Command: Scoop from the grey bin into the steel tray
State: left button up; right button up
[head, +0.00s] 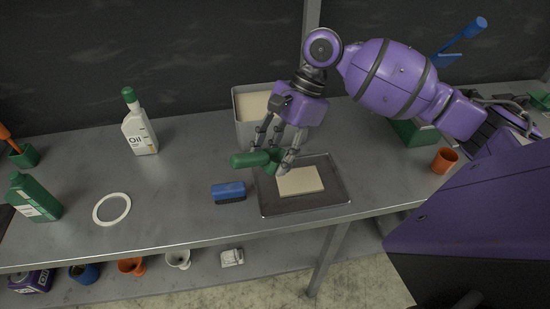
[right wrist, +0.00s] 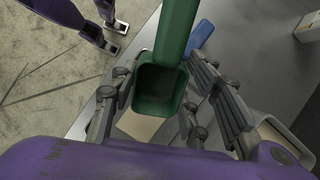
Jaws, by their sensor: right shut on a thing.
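My right gripper (head: 276,148) is shut on a green scoop (head: 250,160), above the left part of the steel tray. In the right wrist view the scoop's cup (right wrist: 157,90) sits between the fingers, and its dark green inside looks empty. The steel tray (head: 333,198) lies flat on the bench with a pale beige rectangular slab or layer (head: 298,181) in its middle. The grey bin (head: 240,125) stands behind the tray and holds pale beige material (head: 253,105). Part of the bin is hidden by my right gripper. What appears to be my left gripper (right wrist: 115,37) shows small in the right wrist view.
A blue brush or block (head: 228,192) lies left of the tray. A white oil bottle (head: 139,132), a white ring (head: 112,208) and a green bottle (head: 35,198) stand or lie further left. An orange cup (head: 445,160) is at right. The bench between bottle and bin is clear.

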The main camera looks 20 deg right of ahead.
jog(key=shift+r, duration=2.7)
jog(key=shift+t+h, duration=0.7)
jog(key=shift+h, duration=1.9)
